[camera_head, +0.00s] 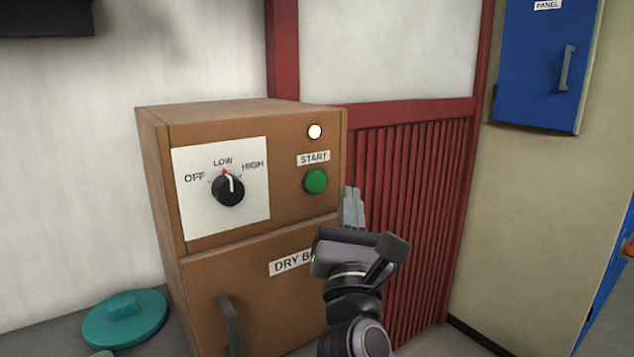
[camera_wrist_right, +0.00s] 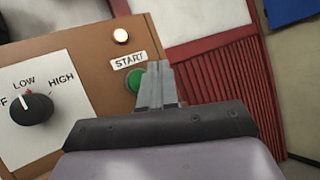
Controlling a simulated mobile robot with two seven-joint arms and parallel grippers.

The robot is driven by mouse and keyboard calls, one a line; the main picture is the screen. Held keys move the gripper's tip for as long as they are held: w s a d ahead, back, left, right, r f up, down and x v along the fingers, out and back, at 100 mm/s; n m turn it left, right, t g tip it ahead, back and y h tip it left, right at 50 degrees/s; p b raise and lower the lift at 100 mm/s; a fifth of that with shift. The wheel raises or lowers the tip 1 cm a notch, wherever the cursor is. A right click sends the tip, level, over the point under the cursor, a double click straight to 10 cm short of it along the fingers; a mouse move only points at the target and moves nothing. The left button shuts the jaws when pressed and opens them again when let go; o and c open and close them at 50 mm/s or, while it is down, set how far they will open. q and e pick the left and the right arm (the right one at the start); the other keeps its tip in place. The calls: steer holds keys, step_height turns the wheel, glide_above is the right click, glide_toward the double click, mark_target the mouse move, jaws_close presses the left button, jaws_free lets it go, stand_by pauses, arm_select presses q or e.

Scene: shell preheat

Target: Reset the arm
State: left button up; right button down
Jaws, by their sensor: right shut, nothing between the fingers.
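My right gripper (camera_head: 352,208) is shut and empty, raised in front of the right edge of the brown dry box cabinet (camera_head: 215,290). Its fingers point up and toward the cabinet, just right of and below the green START button (camera_head: 316,181). In the right wrist view the fingers (camera_wrist_right: 156,84) overlap the right part of the green button (camera_wrist_right: 134,82); I cannot tell whether they touch it. The lamp (camera_head: 314,132) above the button glows. The black dial (camera_head: 229,188) has its white pointer near LOW. My left gripper is not in view.
The cabinet's lower door has a dark handle (camera_head: 229,325). A teal lid (camera_head: 124,318) lies on the surface at lower left. A red slatted panel (camera_head: 415,220) stands to the right of the cabinet. A blue panel box (camera_head: 540,70) hangs on the wall at upper right.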

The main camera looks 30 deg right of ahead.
steer(key=a+f+m+g+y, duration=0.25)
steer(key=f+m+y, duration=0.2)
steer(key=f, duration=0.95)
steer(key=a+f+m+g+y, duration=0.2)
steer(key=a+f+m+y, duration=0.3)
steer(key=f, duration=0.9)
steer(key=s+a+f+m+g+y, duration=0.1)
steer(key=s+f+m+g+y, duration=0.3)
steer(key=s+f+m, duration=1.1)
step_height(320, 180, down, 4)
steer(key=shift+s+a+r+g+y, duration=0.2)
steer(key=shift+s+g+y, duration=0.15)
steer(key=shift+s+y, duration=0.35)
steer(key=shift+w, duration=0.1)
